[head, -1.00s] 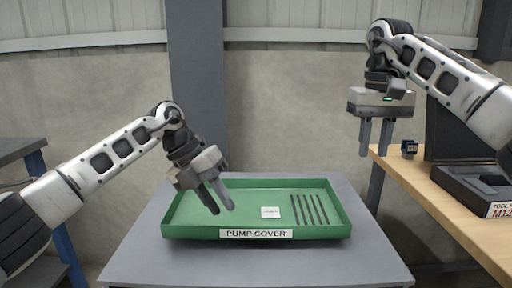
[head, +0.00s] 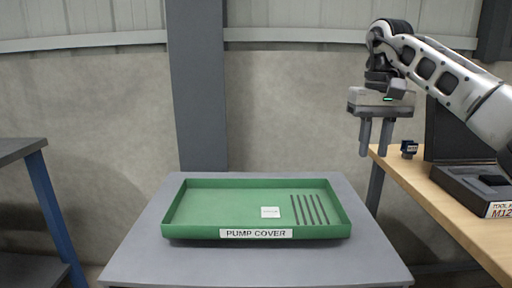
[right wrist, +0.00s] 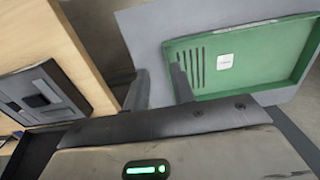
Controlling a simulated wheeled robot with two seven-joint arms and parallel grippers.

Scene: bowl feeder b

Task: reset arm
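My right gripper (head: 376,137) hangs fingers down in the head view, above the gap between the grey table and the wooden bench. Its two fingers stand apart with nothing between them. In the right wrist view its fingers (right wrist: 160,90) are also apart and empty. My left arm and gripper are not in the head view.
A green tray (head: 171,217) labelled PUMP COVER sits on the grey table (head: 340,262), holding a white card (head: 270,212) and dark slots.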

